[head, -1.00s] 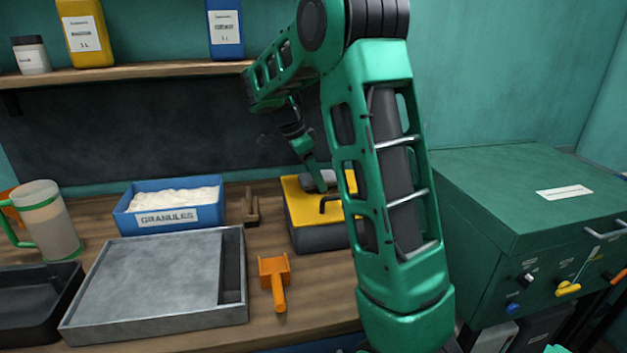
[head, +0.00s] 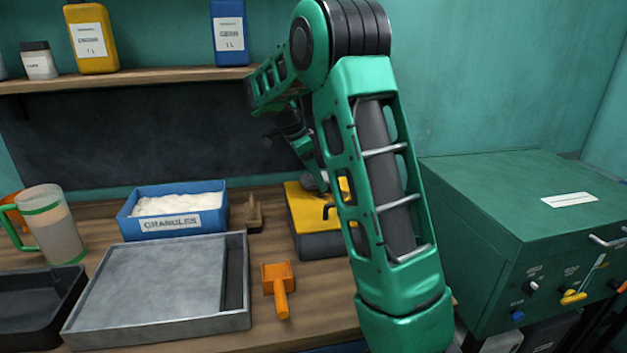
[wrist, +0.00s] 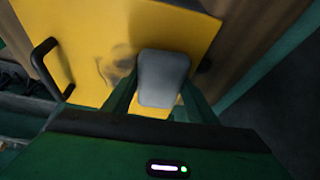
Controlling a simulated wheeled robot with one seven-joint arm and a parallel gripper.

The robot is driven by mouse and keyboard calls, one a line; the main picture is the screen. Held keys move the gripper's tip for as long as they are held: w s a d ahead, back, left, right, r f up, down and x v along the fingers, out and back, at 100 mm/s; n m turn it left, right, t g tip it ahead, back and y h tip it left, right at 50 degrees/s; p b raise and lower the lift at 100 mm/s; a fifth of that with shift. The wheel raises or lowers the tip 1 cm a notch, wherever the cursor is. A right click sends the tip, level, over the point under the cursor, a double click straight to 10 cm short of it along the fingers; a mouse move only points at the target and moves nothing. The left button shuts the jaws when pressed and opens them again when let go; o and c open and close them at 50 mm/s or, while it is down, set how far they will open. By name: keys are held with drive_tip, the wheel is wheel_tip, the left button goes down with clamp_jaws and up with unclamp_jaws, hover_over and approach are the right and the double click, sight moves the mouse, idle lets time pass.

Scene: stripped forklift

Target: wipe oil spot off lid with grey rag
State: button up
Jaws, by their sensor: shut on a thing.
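The yellow lid (wrist: 95,25) lies on a dark grey box (head: 322,246) on the bench, with a black handle (wrist: 45,68) along one edge. A dark, smeared oil spot (wrist: 118,64) shows on the lid in the wrist view, right beside the rag. The grey rag (wrist: 163,78) is a folded pad between the fingers of my gripper (wrist: 158,100), which is shut on it. The rag is over the lid next to the spot; I cannot tell if it touches the surface. In the head view my arm hides much of the lid and the gripper.
A blue granules bin (head: 130,222), a grey tray (head: 90,335), an orange scoop (head: 279,283) and a small brush (head: 254,214) stand left of the box. A green cabinet (head: 500,215) is at the right. A shelf (head: 150,76) with bottles runs above.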

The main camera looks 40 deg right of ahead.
drive_tip(key=shift+s+r, duration=0.1)
drive_tip(key=shift+r, duration=3)
